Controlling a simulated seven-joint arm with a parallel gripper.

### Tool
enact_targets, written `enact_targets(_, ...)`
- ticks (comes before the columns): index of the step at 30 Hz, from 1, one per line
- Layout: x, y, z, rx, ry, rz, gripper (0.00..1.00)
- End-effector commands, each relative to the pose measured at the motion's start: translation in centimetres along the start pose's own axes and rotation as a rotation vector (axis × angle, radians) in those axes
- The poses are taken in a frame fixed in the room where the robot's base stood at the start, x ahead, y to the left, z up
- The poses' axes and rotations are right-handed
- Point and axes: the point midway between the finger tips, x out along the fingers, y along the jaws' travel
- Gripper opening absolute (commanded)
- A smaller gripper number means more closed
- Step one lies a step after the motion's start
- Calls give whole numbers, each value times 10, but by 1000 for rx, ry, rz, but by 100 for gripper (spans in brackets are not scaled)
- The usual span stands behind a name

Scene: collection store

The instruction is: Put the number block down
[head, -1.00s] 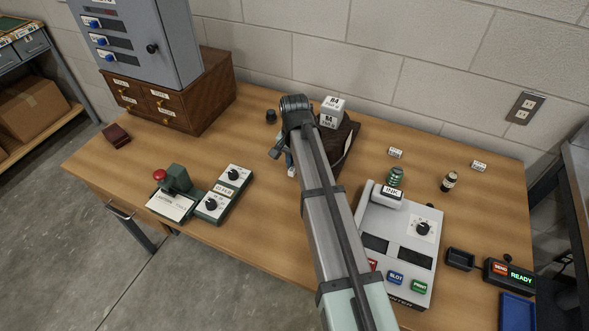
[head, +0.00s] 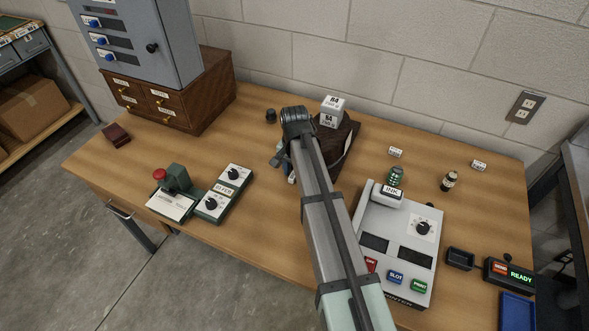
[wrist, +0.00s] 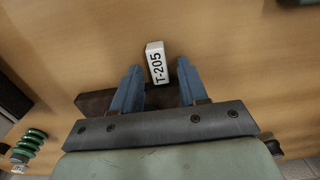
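The number block, white and marked T-205 (wrist: 156,62), shows in the wrist view just beyond and between my gripper's fingertips. My gripper (wrist: 158,68) has its two blue fingers apart, with a gap on each side of the block. It looks open and not touching the block. In the head view my gripper (head: 285,162) is low over the middle of the table, mostly hidden behind my own arm. The block is mostly hidden there too; only a small pale patch shows by the fingers.
A dark brown box-like thing (head: 345,137) stands just right of my gripper, with white blocks (head: 333,104) at its back. A grey ink device (head: 400,240) is to the right. Dial units (head: 210,205) stand left. Bare wood lies left of my gripper.

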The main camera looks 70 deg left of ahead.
Motion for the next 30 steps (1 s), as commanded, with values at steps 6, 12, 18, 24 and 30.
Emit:
enact_targets(6, 0, 0, 0, 0, 0, 0, 43)
enact_targets(12, -11, 0, 0, 0, 0, 0, 43)
enact_targets(18, -43, 0, 0, 0, 1, -1, 43)
enact_targets(24, -79, 0, -1, 0, 2, -1, 43)
enact_targets(30, -107, 0, -1, 0, 1, -1, 43)
